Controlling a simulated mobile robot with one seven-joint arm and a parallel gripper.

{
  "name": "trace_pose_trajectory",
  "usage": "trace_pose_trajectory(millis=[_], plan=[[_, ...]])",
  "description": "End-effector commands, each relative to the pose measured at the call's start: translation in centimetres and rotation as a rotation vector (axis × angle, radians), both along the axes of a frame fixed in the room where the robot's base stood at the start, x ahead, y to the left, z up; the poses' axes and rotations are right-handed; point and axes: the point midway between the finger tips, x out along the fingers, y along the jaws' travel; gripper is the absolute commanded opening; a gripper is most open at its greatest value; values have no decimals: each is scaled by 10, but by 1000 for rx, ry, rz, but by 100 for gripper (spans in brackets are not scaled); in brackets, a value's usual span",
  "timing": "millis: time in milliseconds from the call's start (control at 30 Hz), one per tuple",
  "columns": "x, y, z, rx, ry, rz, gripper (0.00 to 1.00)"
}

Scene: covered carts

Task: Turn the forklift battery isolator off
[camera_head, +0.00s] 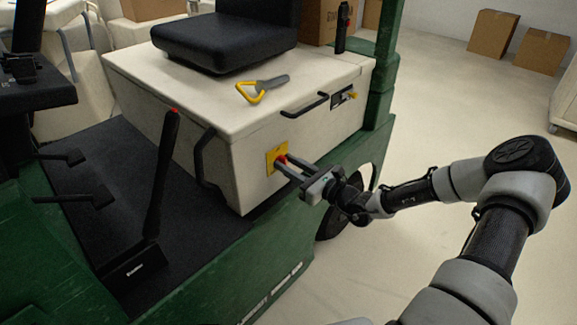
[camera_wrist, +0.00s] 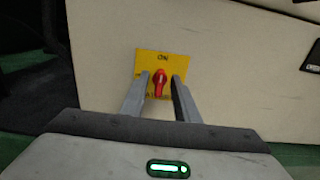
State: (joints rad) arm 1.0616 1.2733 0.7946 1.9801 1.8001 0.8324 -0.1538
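The battery isolator is a red knob (camera_wrist: 159,83) on a yellow plate (camera_wrist: 178,62), on the cream side panel of the forklift's battery cover (camera_head: 245,155). Other lettering lower on the plate is partly hidden. The yellow plate also shows in the head view (camera_head: 271,161). My gripper (camera_wrist: 161,76) is open, one finger on each side of the knob. A narrow gap shows between the knob and each finger; depth contact cannot be told.
A black handle (camera_head: 305,105) and a small fitting (camera_head: 342,97) sit right of the isolator. A yellow-handled tool (camera_head: 260,88) lies on the cover beside the black seat (camera_head: 225,40). A black lever (camera_head: 163,170) rises from the footwell. Open floor lies right.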

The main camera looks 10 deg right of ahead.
Motion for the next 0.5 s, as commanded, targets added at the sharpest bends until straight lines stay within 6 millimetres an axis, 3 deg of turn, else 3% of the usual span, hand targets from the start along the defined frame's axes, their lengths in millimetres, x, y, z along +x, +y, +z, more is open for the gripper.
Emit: trace_pose_trajectory(millis=[167,333,500], plan=[[0,0,0,0,0,0,28],[0,0,0,0,0,0,3],[0,0,0,-1,-1,0,0]])
